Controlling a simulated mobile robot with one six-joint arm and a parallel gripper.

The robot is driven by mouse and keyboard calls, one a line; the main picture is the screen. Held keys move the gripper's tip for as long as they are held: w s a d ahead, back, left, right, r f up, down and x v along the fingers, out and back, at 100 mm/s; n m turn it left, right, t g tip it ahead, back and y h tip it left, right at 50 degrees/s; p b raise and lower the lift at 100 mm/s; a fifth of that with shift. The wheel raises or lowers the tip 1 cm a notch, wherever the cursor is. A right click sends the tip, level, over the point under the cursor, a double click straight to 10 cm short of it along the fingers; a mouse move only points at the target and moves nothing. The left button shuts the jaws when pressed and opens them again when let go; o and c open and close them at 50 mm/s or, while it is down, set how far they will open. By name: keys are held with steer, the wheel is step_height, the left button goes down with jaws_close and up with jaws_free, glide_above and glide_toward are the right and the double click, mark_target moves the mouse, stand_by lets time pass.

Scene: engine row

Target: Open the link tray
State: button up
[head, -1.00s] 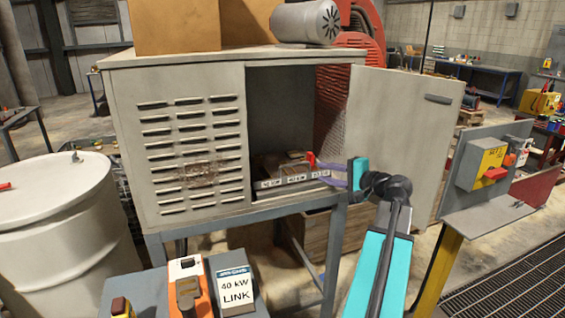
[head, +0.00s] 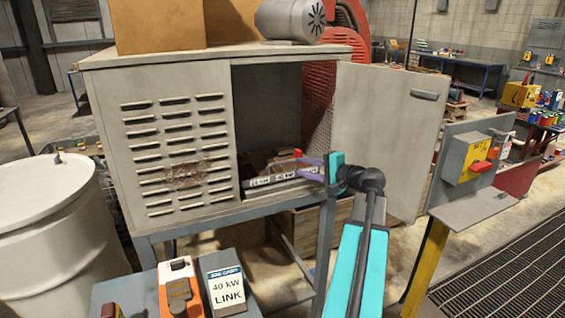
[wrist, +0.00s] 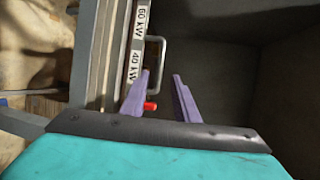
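The link tray (head: 262,186) lies low inside the open cabinet, with a white-labelled front strip. In the wrist view its strip (wrist: 138,45) reads 60 kW and 40 kW, and a grey U-shaped handle (wrist: 164,65) stands out from it. My gripper (wrist: 160,75) is open. Its two purple fingers point at the handle, whose bar shows between the fingertips; I cannot tell if they touch it. In the head view my gripper (head: 305,166) is at the tray's right end and hides part of it. A small red part (wrist: 150,105) shows between the fingers.
The cabinet door (head: 388,130) stands open to the right of my arm. A bench with a 40 kW LINK card (head: 227,292) is in front. A white drum (head: 55,235) stands left, and a yellow post with a switch box (head: 465,157) stands right.

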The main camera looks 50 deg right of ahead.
mark_target(283, 162)
steer(key=w+p, duration=0.1)
steer(key=w, duration=0.2)
steer(key=w+f, duration=0.1)
steer(key=w, duration=0.3)
steer(key=w+f+p, duration=0.1)
steer(key=w, duration=0.2)
steer(key=shift+w+p, duration=0.15)
steer(key=shift+p, duration=0.15)
jaws_close()
steer(key=shift+d, duration=0.1)
steer(key=shift+a, duration=0.2)
